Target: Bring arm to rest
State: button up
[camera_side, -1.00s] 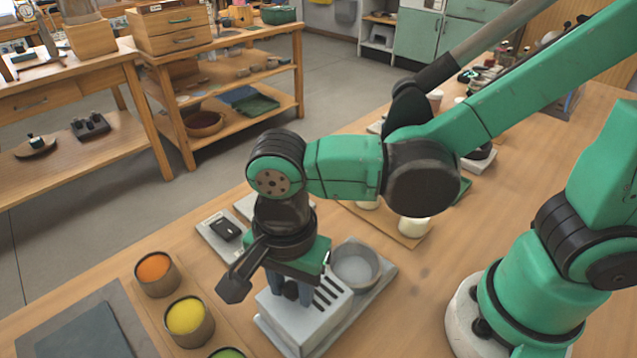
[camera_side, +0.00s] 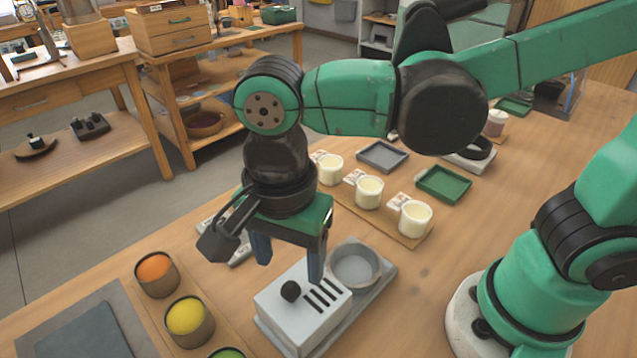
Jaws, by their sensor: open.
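My gripper (camera_side: 288,268) points down above the steam distiller (camera_side: 302,312), a pale grey box with dark slots and a black knob (camera_side: 290,291) on its top. The gripper's two fingers are apart with nothing between them. One finger is left of the knob and the other hangs in front of the distiller's right part in the picture. The distiller stands beside a round grey dish (camera_side: 356,265) on the same grey base. My arm reaches in from the right, bent above the bench.
Cups of orange (camera_side: 155,271), yellow (camera_side: 187,319) and green material stand at the lower left. Three cream candles (camera_side: 369,191) stand on a wooden board behind the gripper. A green tray (camera_side: 444,184) and a grey tray (camera_side: 382,156) lie further back. Bare bench lies right of the distiller.

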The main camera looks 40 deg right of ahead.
jog(key=shift+r, duration=0.1)
jog(key=w+d+n+t, duration=0.2)
jog(key=d+n+t, duration=0.1)
jog(key=d+n, duration=0.3)
jog(key=w+d+r+n+t, duration=0.1)
jog(key=w+d+n+t, duration=0.2)
jog(key=d+n, duration=0.4)
jog(key=d+t, duration=0.1)
jog(key=d, duration=0.3)
jog(key=shift+d+n, duration=0.2)
jog(key=shift+n, duration=0.1)
